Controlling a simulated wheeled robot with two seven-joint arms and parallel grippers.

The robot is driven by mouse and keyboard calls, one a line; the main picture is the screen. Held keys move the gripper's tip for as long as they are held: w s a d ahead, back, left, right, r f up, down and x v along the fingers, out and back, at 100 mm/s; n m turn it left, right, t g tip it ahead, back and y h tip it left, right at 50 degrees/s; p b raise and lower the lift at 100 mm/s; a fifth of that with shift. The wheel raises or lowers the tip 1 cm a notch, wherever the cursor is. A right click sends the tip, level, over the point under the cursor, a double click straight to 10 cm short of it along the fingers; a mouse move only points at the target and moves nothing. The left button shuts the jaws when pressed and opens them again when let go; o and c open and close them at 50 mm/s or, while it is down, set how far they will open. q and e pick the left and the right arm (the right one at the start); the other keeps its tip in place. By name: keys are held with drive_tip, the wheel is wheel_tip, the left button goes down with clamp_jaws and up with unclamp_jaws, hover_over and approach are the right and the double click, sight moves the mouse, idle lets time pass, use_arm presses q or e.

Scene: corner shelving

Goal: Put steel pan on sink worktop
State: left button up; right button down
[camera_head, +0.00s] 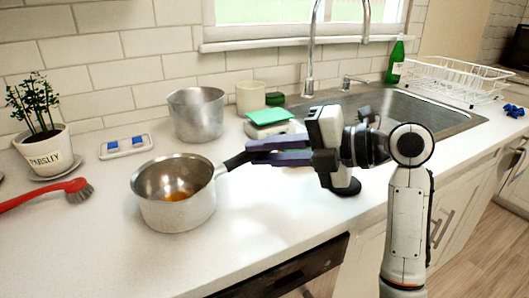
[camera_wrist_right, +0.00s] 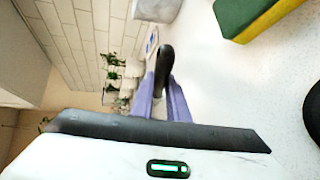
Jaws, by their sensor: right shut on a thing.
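The steel pan (camera_head: 172,207) is on or just above the white worktop (camera_head: 110,258) left of the sink; I cannot tell whether it touches. It is upright, with something orange-brown inside. Its black handle (camera_head: 236,161) points right, toward my right gripper (camera_head: 252,152). My right gripper is shut on this handle. In the right wrist view, the dark handle (camera_wrist_right: 164,62) lies between the purple fingers. The sink (camera_head: 400,112) is at the right, beyond my right arm. My left gripper is not in view.
A taller steel pot (camera_head: 197,114) stands behind the pan. A parsley pot (camera_head: 46,146) and red brush (camera_head: 48,194) are at the left. Sponges (camera_head: 270,118) lie behind my gripper. A green bottle (camera_head: 395,60) and dish rack (camera_head: 455,79) stand by the sink. The front left worktop is clear.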

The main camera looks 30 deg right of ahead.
drive_tip(key=shift+f, duration=0.15)
drive_tip(key=c, duration=1.7)
unclamp_jaws()
drive_tip(key=shift+r, duration=0.3)
drive_tip(key=shift+s+d, duration=0.2)
drive_tip(key=shift+d, duration=0.05)
drive_tip(key=v, duration=1.1)
drive_tip(key=shift+s+d+r+b, duration=0.1)
drive_tip(key=shift+s+r+b, duration=0.05)
drive_tip(key=shift+b, duration=0.2)
